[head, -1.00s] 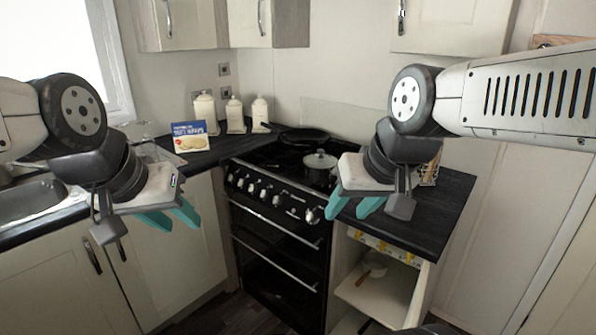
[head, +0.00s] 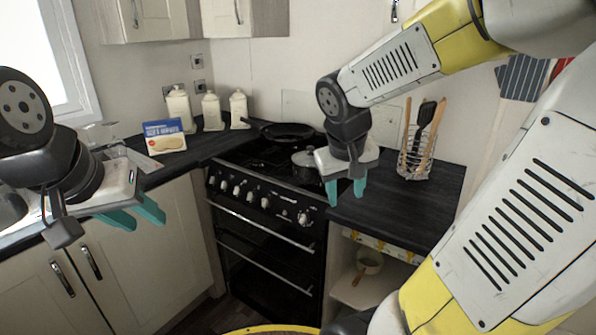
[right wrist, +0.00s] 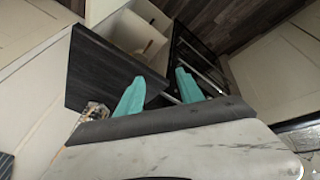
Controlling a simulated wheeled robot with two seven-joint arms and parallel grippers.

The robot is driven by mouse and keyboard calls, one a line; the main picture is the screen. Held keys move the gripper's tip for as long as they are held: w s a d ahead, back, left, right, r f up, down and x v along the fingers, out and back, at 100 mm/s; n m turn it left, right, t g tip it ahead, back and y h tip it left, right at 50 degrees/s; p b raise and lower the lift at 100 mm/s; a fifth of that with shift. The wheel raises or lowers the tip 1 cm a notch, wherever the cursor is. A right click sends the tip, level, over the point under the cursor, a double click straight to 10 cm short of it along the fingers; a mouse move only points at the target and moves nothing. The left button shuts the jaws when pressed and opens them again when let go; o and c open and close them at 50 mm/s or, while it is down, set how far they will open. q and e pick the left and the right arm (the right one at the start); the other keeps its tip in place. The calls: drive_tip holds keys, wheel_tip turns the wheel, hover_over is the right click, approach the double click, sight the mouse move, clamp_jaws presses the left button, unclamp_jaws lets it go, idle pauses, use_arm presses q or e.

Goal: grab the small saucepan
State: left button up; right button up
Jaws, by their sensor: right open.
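The small saucepan (head: 305,165) is grey with a lid and stands on the front right of the black stove's hob. My right gripper (head: 346,192) partly covers it in the head view. That gripper is open and empty, its teal fingers pointing down in front of the stove's right edge and the dark worktop. In the right wrist view the two fingers (right wrist: 158,90) are spread apart and the saucepan does not show. My left gripper (head: 135,215) is at the left with its teal fingers apart, open and empty, in front of the left cupboards.
A black frying pan (head: 287,131) sits at the back of the hob. A utensil holder (head: 415,160) stands on the right worktop (head: 395,212), which is otherwise clear. White canisters (head: 211,112) and a blue box (head: 164,137) stand at the back left. A pan (head: 369,263) sits in the open shelf below.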

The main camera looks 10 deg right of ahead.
drive_tip(key=w+d+f+n+h, duration=0.1)
drive_tip(key=w+d+f+h, duration=0.3)
drive_tip(key=w, duration=0.4)
drive_tip(key=w+d+f+n+h, duration=0.2)
drive_tip(key=w+d+h, duration=0.1)
drive_tip(key=w+d, duration=0.35)
drive_tip(key=w+a+f+n+t+h, duration=0.1)
drive_tip(key=w+a+f+n+t, duration=0.2)
drive_tip(key=w, duration=0.5)
drive_tip(key=w+f+n+t+h, duration=0.1)
drive_tip(key=w+f+n+t, duration=0.3)
drive_tip(key=w, duration=0.4)
drive_tip(key=x, duration=0.7)
drive_tip(key=shift+w+d+f+g, duration=0.15)
drive_tip(key=shift+d+f+g, duration=0.05)
drive_tip(key=shift+d+g, duration=0.1)
drive_tip(key=shift+c, duration=0.4)
clamp_jaws()
